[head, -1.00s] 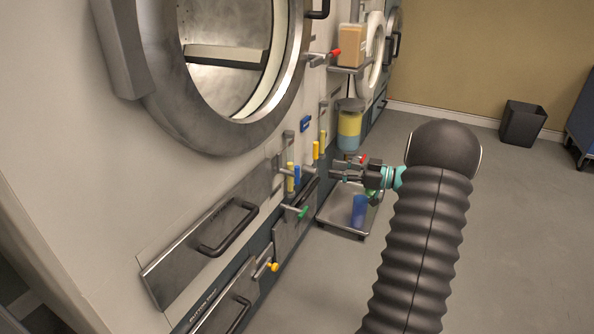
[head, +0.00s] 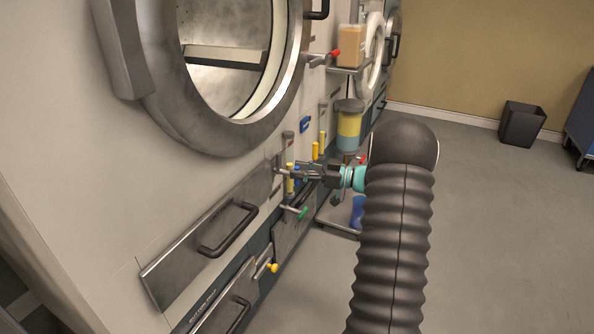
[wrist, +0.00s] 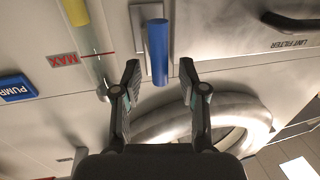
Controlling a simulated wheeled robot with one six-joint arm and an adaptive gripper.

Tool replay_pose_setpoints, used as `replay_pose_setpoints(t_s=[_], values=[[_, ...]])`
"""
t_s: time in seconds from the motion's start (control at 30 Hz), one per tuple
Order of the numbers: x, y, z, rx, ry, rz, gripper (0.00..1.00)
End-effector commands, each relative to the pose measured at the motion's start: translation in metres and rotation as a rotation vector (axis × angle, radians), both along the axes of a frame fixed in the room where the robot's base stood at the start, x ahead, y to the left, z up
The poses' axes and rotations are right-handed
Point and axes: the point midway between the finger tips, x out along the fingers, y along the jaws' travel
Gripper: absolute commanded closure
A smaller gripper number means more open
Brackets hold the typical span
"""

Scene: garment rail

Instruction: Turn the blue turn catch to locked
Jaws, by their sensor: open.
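The blue turn catch (wrist: 157,52) shows in the wrist view as a blue bar in front of a grey metal plate (wrist: 138,30) on the machine front. It points up and down the picture. My gripper (wrist: 160,70) is open, with one finger on each side of the bar's near end and visible gaps on both sides. In the head view my gripper (head: 300,172) is at the machine front and partly covers the blue catch (head: 297,173). Any lock marking on the catch cannot be made out.
A sight tube (wrist: 90,50) with yellow liquid and a MAX mark stands left of the catch in the wrist view. A green-tipped lever (head: 302,213) sticks out below my gripper.

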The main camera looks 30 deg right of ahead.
Motion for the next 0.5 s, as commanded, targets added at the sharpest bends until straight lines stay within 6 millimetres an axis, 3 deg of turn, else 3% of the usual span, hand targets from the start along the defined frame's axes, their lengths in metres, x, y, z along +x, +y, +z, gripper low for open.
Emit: replay_pose_setpoints(t_s=[0.47,0.5], values=[[0.0082,0.0097,-0.0002,0.0,0.0,0.0,0.58],[0.0082,0.0097,-0.0002,0.0,0.0,0.0,0.68]])
